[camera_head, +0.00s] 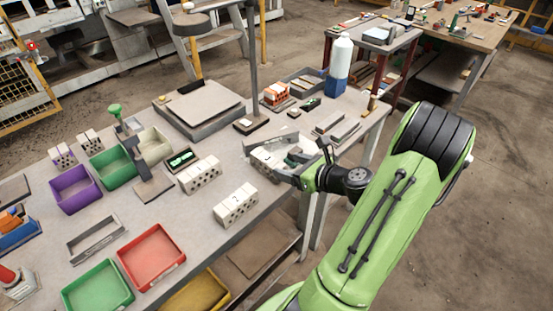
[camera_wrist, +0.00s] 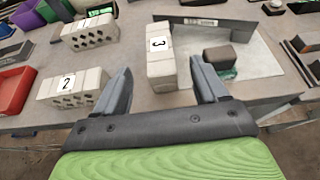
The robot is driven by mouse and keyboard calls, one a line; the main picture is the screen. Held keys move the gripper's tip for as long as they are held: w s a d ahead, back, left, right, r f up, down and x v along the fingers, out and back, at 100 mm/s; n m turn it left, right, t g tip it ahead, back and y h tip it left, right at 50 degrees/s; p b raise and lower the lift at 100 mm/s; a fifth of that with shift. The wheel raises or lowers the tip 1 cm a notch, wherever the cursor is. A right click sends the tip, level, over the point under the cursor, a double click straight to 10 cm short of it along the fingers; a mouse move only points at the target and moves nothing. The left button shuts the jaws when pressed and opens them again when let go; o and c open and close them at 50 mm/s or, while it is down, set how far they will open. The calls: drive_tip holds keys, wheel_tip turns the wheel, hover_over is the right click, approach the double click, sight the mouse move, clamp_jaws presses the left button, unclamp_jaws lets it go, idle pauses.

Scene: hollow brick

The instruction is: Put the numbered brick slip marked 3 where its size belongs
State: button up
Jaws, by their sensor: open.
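The white brick slip marked 3 (camera_wrist: 160,72) stands between my gripper's fingertips in the wrist view, its number turned sideways. My gripper (camera_wrist: 161,64) is open, one finger on each side of the slip, with a visible gap at each side. In the head view my gripper (camera_head: 270,160) is at the table's right part and partly hides the white slip below it. A white hollow brick marked 2 (camera_wrist: 66,84) lies to the left; it also shows in the head view (camera_head: 236,204). Another white hollow brick (camera_head: 199,175) lies behind it.
Purple (camera_head: 75,190), green (camera_head: 113,168) and cream (camera_head: 153,145) bins stand at the back left. Red (camera_head: 151,256) and green (camera_head: 97,291) trays lie at the front. A grey angled metal piece (camera_wrist: 212,22) and dark block (camera_wrist: 219,58) lie right of the slip.

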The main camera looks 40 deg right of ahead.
drive_tip(key=s+a+r+n+g+y, duration=0.15)
drive_tip(key=a+n+g, duration=0.25)
drive_tip(key=a+n, duration=0.55)
drive_tip(key=w+a+r+n+g+y, duration=0.1)
drive_tip(key=a+r+n+g, duration=0.25)
drive_tip(key=a+n, duration=0.6)
drive_tip(key=s+a+r+n+h, duration=0.1)
drive_tip(key=s+a+r+n, duration=0.3)
drive_tip(key=s+n, duration=0.3)
drive_tip(key=s+a+r+n+h, duration=0.2)
drive_tip(key=s+a+r+n, duration=0.25)
drive_tip(key=n, duration=0.45)
drive_tip(key=m+t+p, duration=0.8)
drive_tip(key=m, duration=2.7)
approach(276, 164)
drive_tip(key=shift+g+y, duration=0.25)
drive_tip(key=shift+g, duration=0.1)
drive_tip(key=x, duration=0.4)
drive_tip(key=b+x, duration=0.1)
drive_tip(key=x, duration=0.3)
drive_tip(key=b+x, duration=0.1)
drive_tip(key=x, duration=0.3)
drive_tip(key=shift+w+d+r, duration=0.15)
drive_tip(key=shift+w+r, duration=0.05)
drive_tip(key=shift+s, duration=0.1)
drive_tip(key=shift+c, duration=0.3)
